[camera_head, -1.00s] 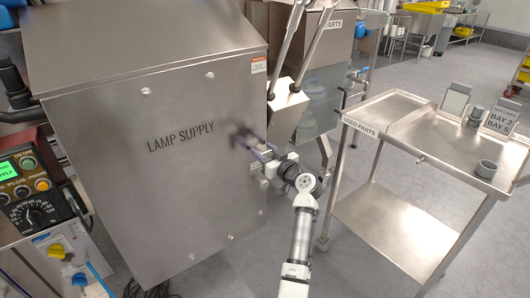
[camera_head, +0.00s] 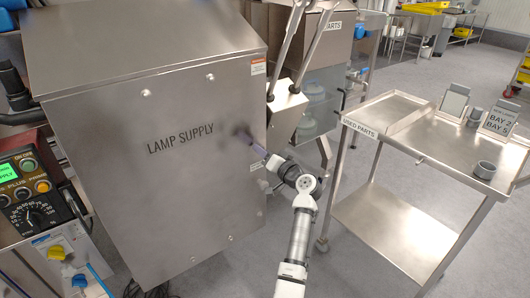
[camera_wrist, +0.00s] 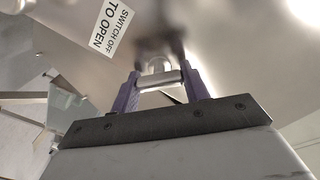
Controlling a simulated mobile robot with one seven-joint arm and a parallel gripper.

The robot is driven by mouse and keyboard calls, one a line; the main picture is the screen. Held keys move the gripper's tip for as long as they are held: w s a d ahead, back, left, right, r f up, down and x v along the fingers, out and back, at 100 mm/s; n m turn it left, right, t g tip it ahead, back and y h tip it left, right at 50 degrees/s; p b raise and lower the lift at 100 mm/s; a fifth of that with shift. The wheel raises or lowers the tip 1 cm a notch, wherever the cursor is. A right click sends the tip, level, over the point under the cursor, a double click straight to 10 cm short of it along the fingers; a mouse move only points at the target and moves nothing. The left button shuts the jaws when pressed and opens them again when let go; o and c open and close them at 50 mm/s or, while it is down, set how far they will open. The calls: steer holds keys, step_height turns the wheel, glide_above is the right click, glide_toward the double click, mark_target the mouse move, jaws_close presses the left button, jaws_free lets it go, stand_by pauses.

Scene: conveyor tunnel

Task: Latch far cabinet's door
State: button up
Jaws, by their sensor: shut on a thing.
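The steel cabinet marked LAMP SUPPLY (camera_head: 110,190) fills the left of the head view. Its front door looks flush with the body. My gripper (camera_head: 252,146) is at the right side of this door, with its purple fingers against it. In the wrist view my gripper (camera_wrist: 158,84) is shut on a small shiny metal latch handle (camera_wrist: 158,78), which lies across between the two fingers. Behind it the door surface is blurred. A "SWITCH OFF TO OPEN" label (camera_wrist: 108,27) is beside it. In the head view my fingers mostly hide the handle.
A steel trolley marked USED PARTS (camera_head: 390,170) stands to the right, with signs and a grey cup (camera_head: 485,169) on top. A control box (camera_head: 30,195) stands at the left. Grey floor is open between the cabinet and trolley.

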steer(key=m+p, duration=0.2)
steer(key=m, duration=0.3)
steer(key=shift+r+m, duration=0.1)
steer(key=shift+m, duration=0.2)
steer(key=shift+f+m+p, duration=0.2)
steer(key=shift+m+p, duration=1.15)
steer(key=shift+m, duration=0.75)
steer(key=o, duration=1)
steer(key=shift+d, duration=0.1)
steer(key=b+v, duration=0.1)
steer(key=v, duration=1.2)
steer(key=shift+s+d, duration=0.2)
steer(key=shift+s, duration=0.15)
